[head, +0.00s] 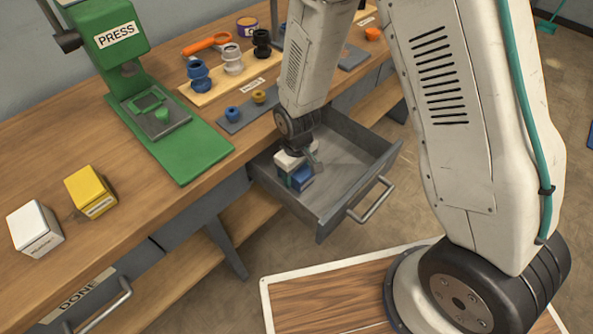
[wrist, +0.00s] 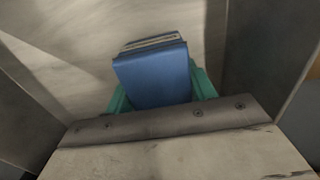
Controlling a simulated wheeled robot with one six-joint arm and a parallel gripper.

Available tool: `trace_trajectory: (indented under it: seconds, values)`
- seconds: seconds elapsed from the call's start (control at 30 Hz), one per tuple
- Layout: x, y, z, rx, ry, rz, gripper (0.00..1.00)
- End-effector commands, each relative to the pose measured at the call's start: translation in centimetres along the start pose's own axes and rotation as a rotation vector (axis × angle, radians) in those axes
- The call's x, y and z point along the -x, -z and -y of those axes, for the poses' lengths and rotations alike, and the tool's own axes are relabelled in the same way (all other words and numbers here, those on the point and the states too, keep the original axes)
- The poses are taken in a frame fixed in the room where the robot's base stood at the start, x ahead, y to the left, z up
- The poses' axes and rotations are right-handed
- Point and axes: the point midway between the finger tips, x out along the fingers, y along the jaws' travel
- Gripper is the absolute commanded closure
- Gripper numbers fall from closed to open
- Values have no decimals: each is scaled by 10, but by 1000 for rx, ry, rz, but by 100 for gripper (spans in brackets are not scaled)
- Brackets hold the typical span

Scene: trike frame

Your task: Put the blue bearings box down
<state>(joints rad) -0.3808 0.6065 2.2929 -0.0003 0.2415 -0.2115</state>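The blue bearings box (head: 302,180) is inside the open grey drawer (head: 345,165), toward its left side. In the wrist view the box (wrist: 155,75) is between the teal fingers of my gripper (wrist: 160,92), with a finger close against each side. My gripper (head: 297,172) points down into the drawer and appears shut on the box. The box looks slightly tilted in the wrist view. I cannot tell whether its underside touches the drawer floor. My gripper and wrist hide part of the box in the head view.
A white box (head: 35,229) and a yellow box (head: 91,192) stand on the wooden bench, left of the green press (head: 165,120). Coloured parts sit on trays along the bench. The drawer walls surround my gripper; the drawer's right part is empty.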

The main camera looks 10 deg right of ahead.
Motion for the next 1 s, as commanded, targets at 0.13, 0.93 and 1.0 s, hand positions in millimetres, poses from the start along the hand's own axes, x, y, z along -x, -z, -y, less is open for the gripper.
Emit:
trace_trajectory:
  seconds: [0.13, 0.93, 1.0]
  values:
    - [0, 0, 0, 0, 0, 0, 24]
    - [96, 1, 0, 0, -1, -4, 24]
    - [106, 1, 0, 0, -1, -4, 24]
